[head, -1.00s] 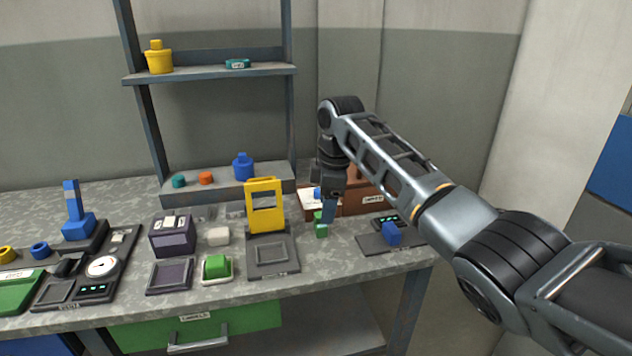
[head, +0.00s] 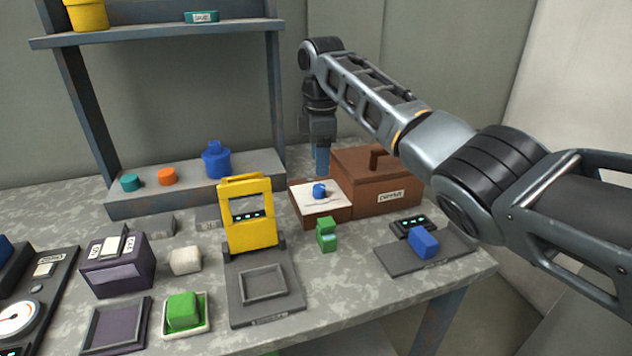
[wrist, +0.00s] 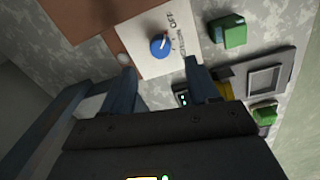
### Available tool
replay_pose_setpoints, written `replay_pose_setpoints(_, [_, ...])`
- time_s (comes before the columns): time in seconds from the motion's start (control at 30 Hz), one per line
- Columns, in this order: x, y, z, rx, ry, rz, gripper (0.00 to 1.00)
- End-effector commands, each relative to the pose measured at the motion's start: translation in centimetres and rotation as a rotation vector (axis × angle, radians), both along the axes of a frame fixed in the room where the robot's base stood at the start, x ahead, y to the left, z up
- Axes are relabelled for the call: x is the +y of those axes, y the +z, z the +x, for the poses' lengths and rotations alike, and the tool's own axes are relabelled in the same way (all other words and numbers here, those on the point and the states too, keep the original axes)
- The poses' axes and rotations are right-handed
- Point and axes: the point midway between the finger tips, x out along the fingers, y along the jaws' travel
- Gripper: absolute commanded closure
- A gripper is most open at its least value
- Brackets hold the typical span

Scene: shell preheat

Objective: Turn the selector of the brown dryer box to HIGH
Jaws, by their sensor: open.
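The brown dryer box (head: 378,192) stands at the back right of the bench, with a lid handle and a label on its front. Its lower left part carries a white panel (head: 334,203) with the blue selector knob (head: 320,190). In the wrist view the blue knob (wrist: 160,46) has a white pointer mark, tilted up and right, roughly toward the printed OFF. Other print on the panel is too small to read surely. My gripper (wrist: 161,82) is open and empty, its fingers apart and just short of the knob. In the head view my gripper (head: 321,162) hangs above and behind the knob.
A green block (head: 327,234) stands just in front of the panel. A yellow frame (head: 248,216) stands to its left, and a dark tray with a blue block (head: 424,242) lies to its right. A shelf (head: 197,183) with small containers is behind.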

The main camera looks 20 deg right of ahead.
Motion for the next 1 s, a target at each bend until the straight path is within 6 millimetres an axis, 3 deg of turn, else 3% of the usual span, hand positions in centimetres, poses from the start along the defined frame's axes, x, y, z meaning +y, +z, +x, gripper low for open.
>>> replay_pose_setpoints(0.43, [-0.1, -6.2, 0.3, 0.002, 0.000, -0.001, 0.40])
replay_pose_setpoints(0.83, [-0.1, -7.1, 0.3, 0.000, 0.000, -0.001, 0.40])
replay_pose_setpoints(1.0, [-0.1, -7.0, 0.3, 0.000, 0.000, 0.000, 0.55])
